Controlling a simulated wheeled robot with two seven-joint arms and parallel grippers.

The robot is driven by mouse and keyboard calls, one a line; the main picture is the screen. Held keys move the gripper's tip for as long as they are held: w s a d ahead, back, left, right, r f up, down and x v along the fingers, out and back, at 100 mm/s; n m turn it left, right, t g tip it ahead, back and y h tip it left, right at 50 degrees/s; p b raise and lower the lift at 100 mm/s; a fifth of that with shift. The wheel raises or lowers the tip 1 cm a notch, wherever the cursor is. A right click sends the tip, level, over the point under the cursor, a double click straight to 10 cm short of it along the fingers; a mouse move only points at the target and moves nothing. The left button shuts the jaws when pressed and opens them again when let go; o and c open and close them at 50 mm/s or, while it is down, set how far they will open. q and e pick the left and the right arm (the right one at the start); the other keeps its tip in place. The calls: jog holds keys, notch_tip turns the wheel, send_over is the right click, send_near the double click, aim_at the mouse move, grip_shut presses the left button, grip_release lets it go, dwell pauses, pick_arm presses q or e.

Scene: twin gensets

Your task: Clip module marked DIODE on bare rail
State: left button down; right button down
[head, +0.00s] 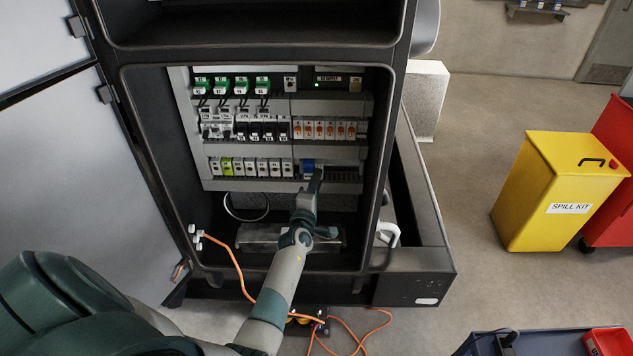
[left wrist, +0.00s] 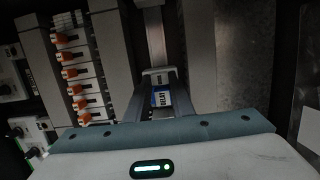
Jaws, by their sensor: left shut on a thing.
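My left gripper (head: 314,178) reaches into the open cabinet and is shut on a blue and white module (head: 307,166). The module is at the lower rail row, just right of a row of white terminal modules. In the left wrist view the module (left wrist: 161,98) sits between the fingers (left wrist: 158,104); its small label looks like RELAY, not DIODE. A bare stretch of rail (head: 343,175) lies to the right of the module. I cannot tell whether the module touches the rail. I make out no module marked DIODE. My right gripper is not in view.
Above are rows of orange-switched breakers (head: 325,130) and green-topped modules (head: 222,84). White terminals (head: 250,167) fill the lower row's left. Orange cables (head: 237,262) hang at the cabinet's front. A yellow spill kit bin (head: 545,190) stands at the right.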

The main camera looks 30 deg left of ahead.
pick_arm(q)
jog(key=shift+w, duration=0.1)
jog(key=c, duration=1.5)
grip_release()
jog(key=shift+o, duration=0.2)
jog(key=p+v, duration=0.6)
jog(key=v, duration=1.1)
jog(key=shift+d, duration=0.1)
